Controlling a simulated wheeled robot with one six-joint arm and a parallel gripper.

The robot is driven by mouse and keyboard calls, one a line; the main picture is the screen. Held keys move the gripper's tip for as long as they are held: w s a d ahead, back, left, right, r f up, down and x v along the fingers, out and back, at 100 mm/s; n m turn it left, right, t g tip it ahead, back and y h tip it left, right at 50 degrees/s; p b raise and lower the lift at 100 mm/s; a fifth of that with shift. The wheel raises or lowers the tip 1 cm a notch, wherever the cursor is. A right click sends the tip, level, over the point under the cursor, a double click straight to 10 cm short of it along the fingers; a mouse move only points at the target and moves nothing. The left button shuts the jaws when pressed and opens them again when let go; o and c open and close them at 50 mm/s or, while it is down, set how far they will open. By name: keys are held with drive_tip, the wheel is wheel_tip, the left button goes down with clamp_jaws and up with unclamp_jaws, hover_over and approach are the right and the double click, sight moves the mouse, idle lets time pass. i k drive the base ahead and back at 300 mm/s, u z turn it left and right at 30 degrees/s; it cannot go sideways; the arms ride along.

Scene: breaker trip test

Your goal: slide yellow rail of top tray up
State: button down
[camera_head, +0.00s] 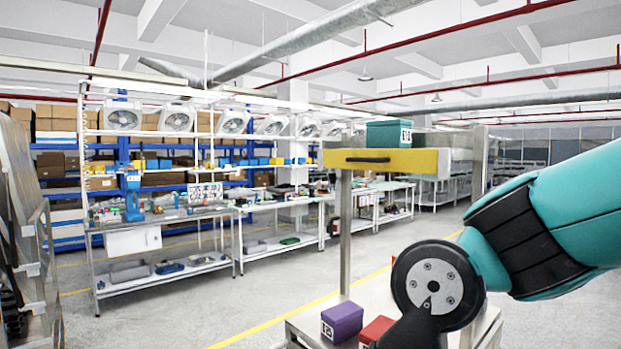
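The yellow rail (388,160) is a flat yellow front with a black handle (368,160), on the edge of a raised top tray (445,163) right of the middle. A green box (389,134) with a printed marker stands on that tray, behind the rail. My teal arm enters from the right, with a dark round joint at the lower middle. The dark part below the joint runs off the bottom edge, and my gripper's fingers are not in view. My arm's visible part is below and right of the rail, apart from it in the picture.
A purple box (342,322) with a marker and a red box (376,330) sit on a lower surface by my arm. A grey post (345,235) stands under the tray. Workbenches (165,222) line the left; a metal rack (22,215) stands far left. Open floor lies between.

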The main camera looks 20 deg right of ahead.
sight(418, 161)
drive_tip(key=z, duration=0.85)
drive_tip(key=k, duration=0.1)
drive_tip(key=u, duration=1.75)
drive_tip(key=i, duration=0.7)
drive_tip(key=z, duration=0.75)
drive_tip(key=i, duration=0.65)
drive_tip(key=z, duration=0.75)
